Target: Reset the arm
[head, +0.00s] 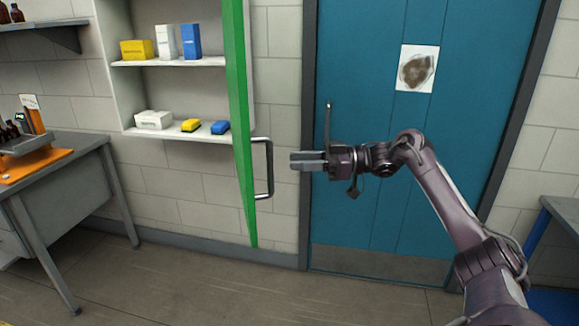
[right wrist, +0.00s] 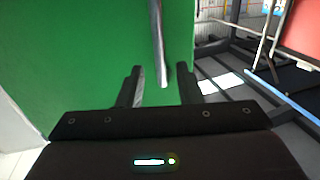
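My right arm reaches in from the lower right of the head view. Its right gripper (head: 292,161) is in front of the blue door, just right of the metal handle (head: 269,168) of the green cabinet door (head: 238,100), apart from it. In the right wrist view the two fingers of the right gripper (right wrist: 160,73) are spread with nothing held between them. The handle (right wrist: 158,45) shows ahead, lined up with the gap, against the green panel (right wrist: 90,60). My left gripper is not in view.
The green door stands swung out from a white wall cabinet (head: 180,100) holding boxes and sponges. A grey table (head: 85,143) with an orange item (head: 35,164) stands at left. A blue door (head: 360,60) is behind my arm. The floor in the middle is clear.

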